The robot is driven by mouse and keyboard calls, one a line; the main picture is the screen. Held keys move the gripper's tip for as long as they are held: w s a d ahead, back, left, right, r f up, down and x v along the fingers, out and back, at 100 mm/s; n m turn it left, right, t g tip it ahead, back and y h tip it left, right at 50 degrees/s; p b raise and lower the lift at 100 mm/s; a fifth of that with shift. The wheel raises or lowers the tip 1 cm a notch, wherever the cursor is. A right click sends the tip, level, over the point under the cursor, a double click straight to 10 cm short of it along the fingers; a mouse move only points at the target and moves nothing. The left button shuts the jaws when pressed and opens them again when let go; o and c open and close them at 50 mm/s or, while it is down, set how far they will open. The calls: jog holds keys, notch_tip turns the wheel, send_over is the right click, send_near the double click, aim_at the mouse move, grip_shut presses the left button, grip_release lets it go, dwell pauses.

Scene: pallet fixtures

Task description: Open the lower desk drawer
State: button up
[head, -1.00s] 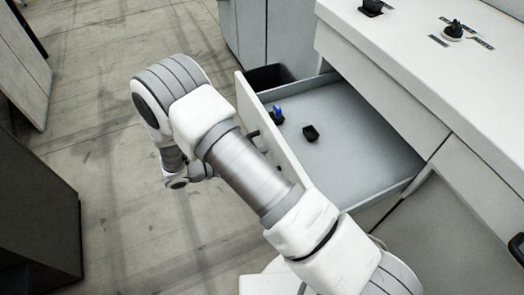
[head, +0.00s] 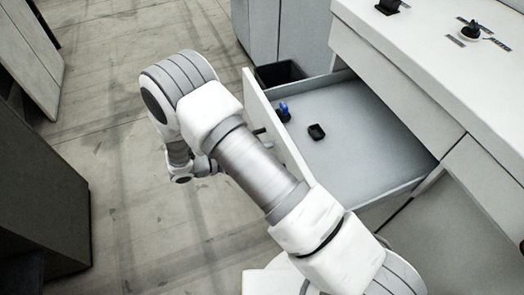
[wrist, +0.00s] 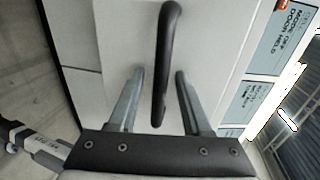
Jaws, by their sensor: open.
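In the head view a light grey drawer (head: 370,150) stands pulled out from the white desk (head: 425,40). Its front panel (head: 275,125) faces left, and a dark handle (head: 258,130) shows partly beside my arm. A blue-and-black item and a small black open box lie inside. Whether this is the lower drawer I cannot tell. In the wrist view my gripper (wrist: 160,74) is open, its two fingers apart on either side of a dark bar handle (wrist: 170,40) on a pale panel. Gaps show between fingers and bar. My arm hides the gripper in the head view.
A dark bin (head: 281,74) stands behind the drawer, next to a grey cabinet (head: 285,30). A dark cabinet (head: 40,200) is at the left. Concrete floor (head: 110,90) between them is clear. Label plates (wrist: 262,50) sit beside the panel in the wrist view.

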dwell(0.4)
jog(key=v, duration=1.7)
jog(key=shift+a, duration=0.2)
jog(key=w+d+r+m+g+y+p, duration=0.1)
jog(key=d+r+m+g+y+p, duration=0.2)
jog(key=d+r+m, duration=0.7)
jog(key=d+r+m+g+y+p, duration=0.1)
jog(key=d+r+m+g+y, duration=0.25)
jog(key=d+r+m, duration=0.6)
jog(key=s+d+r+m+t+y+p, duration=0.1)
jog(key=s+d+r+m+t+y, duration=0.2)
jog(key=s+r+m, duration=0.3)
jog(key=s+d+r+m+t+y+p, duration=0.2)
jog(key=s+d+r+m+y, duration=0.3)
jog(key=m, duration=0.9)
notch_tip(320, 180, up, 4)
jog(key=shift+s+d+f+t, duration=0.25)
jog(key=shift+s+d+t, duration=0.15)
jog(key=shift+s+t, duration=0.4)
jog(key=shift+m, duration=0.25)
dwell(0.3)
